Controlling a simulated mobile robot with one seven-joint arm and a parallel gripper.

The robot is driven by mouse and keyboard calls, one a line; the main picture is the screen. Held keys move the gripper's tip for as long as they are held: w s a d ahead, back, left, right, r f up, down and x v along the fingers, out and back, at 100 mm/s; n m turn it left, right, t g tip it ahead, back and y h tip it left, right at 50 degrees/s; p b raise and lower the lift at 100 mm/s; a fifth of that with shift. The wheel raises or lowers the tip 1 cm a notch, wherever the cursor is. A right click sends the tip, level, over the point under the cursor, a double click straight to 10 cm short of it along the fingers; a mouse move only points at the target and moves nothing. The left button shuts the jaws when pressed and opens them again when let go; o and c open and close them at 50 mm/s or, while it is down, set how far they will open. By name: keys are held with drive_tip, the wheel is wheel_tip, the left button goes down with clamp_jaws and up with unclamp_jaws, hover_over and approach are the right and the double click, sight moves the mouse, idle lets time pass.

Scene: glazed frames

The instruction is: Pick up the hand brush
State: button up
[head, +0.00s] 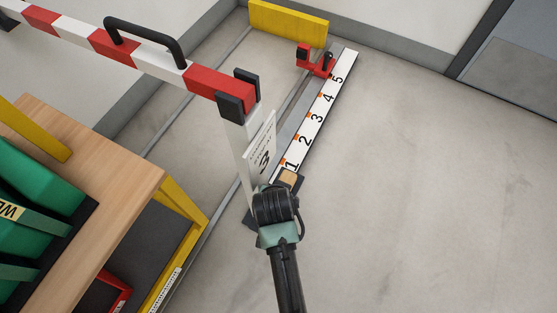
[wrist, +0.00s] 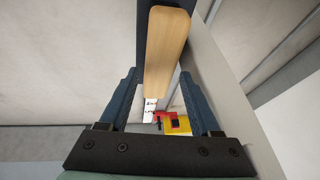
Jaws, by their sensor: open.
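A pale wooden piece, which looks like the hand brush (wrist: 167,45), shows in the wrist view between and beyond my fingers. Its long flat side runs away from my gripper, with dark material behind it. My gripper (wrist: 158,76) is open, one finger on each side of the wood. Contact with the fingers cannot be told. In the head view a small part of the brush (head: 289,179) shows just past my wrist, by the strip's "1" end. My wrist hides the rest, and bristles cannot be made out.
A white numbered strip (head: 318,112) leads to a red clamp (head: 315,65) and a yellow block (head: 288,24). A white post with a number 3 sign (head: 261,147) and red-white barrier (head: 140,55) stand close left. A wooden bench (head: 90,170) is further left. Floor right is clear.

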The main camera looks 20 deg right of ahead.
sight(288, 177)
drive_tip(key=b+x, duration=0.3)
drive_tip(key=x, duration=0.1)
drive_tip(key=shift+s, duration=0.15)
drive_tip(key=shift+f, duration=0.2)
clamp_jaws()
drive_tip(key=shift+r, duration=0.1)
